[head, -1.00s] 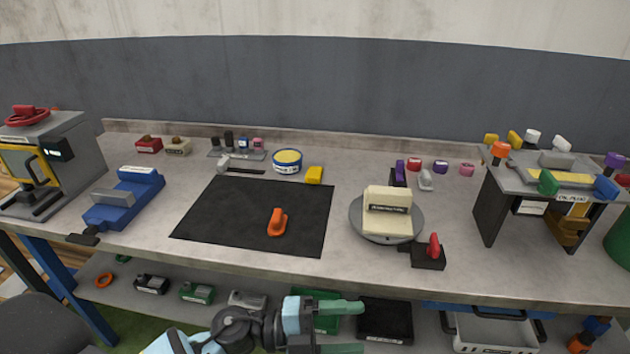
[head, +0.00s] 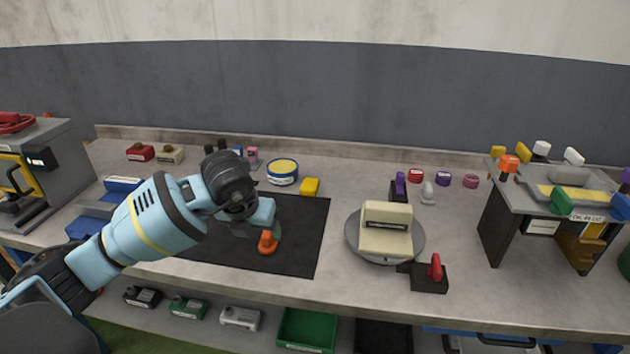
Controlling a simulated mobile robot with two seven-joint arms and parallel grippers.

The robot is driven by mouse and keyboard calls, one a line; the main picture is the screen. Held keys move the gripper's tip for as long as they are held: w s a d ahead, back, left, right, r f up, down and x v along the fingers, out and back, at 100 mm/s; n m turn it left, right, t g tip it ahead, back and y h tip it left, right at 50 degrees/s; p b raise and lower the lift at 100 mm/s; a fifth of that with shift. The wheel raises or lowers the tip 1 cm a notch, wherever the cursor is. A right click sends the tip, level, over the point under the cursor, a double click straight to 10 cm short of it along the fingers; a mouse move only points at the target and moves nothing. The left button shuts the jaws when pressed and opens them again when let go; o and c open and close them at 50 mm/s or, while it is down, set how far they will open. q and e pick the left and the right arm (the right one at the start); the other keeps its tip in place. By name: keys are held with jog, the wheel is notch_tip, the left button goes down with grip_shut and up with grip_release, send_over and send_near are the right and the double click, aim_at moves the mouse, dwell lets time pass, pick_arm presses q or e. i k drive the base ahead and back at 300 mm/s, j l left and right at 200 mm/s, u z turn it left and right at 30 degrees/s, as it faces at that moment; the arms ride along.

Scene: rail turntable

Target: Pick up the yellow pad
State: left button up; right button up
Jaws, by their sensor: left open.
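The yellow pad (head: 310,187) is a small yellow block on the bench, at the top right corner of the black mat (head: 305,235). My left gripper (head: 258,233) is open and points down over the mat, left of and nearer than the pad, apart from it. Its fingers are close to an orange-handled tool (head: 268,243) on the mat and partly hide it; I cannot tell whether they touch. My right gripper is not in view.
A round tin with a yellow top (head: 282,171) stands just left of the pad. A turntable (head: 417,243) carrying a cream block (head: 386,230) is to the right, with a red-handled lever (head: 431,276) beside it. Bare bench lies between the pad and turntable.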

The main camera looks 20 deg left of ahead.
aim_at(310, 187)
jog(key=i, duration=0.85)
